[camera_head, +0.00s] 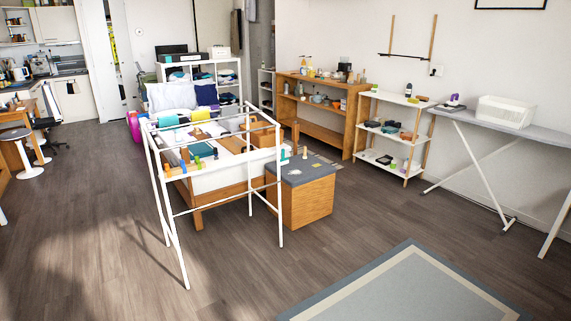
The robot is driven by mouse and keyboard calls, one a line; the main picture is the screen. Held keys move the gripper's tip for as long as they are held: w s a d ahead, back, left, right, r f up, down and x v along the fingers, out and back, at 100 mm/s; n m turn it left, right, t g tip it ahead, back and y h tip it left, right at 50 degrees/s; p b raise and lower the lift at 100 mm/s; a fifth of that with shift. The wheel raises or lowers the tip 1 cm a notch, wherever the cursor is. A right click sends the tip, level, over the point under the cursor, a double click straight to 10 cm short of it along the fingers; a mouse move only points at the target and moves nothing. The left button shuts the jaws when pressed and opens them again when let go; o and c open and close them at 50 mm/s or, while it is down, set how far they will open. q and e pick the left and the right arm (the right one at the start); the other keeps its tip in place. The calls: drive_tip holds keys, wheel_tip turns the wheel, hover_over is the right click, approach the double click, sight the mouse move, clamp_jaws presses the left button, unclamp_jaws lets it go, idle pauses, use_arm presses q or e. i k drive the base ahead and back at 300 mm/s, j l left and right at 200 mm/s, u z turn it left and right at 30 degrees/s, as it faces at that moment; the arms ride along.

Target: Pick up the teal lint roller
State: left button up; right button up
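I cannot make out a teal lint roller for certain; things are small at this distance. A small teal-green item (284,153) stands near the left edge of the grey-topped wooden cabinet (307,205), partly behind the white drying rack (175,235). Its shape is too small to tell. Other teal things are what look like cloths on the rack (168,121). Neither of my grippers is in view.
A bed with pillows (172,96) stands behind the rack. A wooden shelf unit (322,124), a white-shelved rack (388,133) with small items and an ironing board (500,126) with a white basket (505,111) line the right wall. Floor and rug (400,285) in front are clear.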

sight(284, 161)
drive_tip(key=i+l+z, duration=0.35)
drive_tip(key=i, duration=0.4)
drive_tip(key=i+z, duration=0.3)
drive_tip(key=i, duration=0.5)
drive_tip(key=i+u, duration=0.1)
drive_tip(key=i, duration=0.4)
drive_tip(key=i+l+u, duration=0.15)
drive_tip(key=i, duration=0.35)
drive_tip(key=i+l+u, duration=0.1)
drive_tip(key=i, duration=0.4)
drive_tip(key=i+l+u, duration=0.15)
drive_tip(key=i, duration=0.35)
drive_tip(key=i+l+u, duration=0.2)
drive_tip(key=u, duration=0.2)
drive_tip(key=i+l+u, duration=0.65)
drive_tip(key=u, duration=0.15)
drive_tip(key=i+l+u, duration=0.15)
drive_tip(key=l+u, duration=0.25)
drive_tip(key=i+l+u, duration=0.15)
drive_tip(key=l+u, duration=0.25)
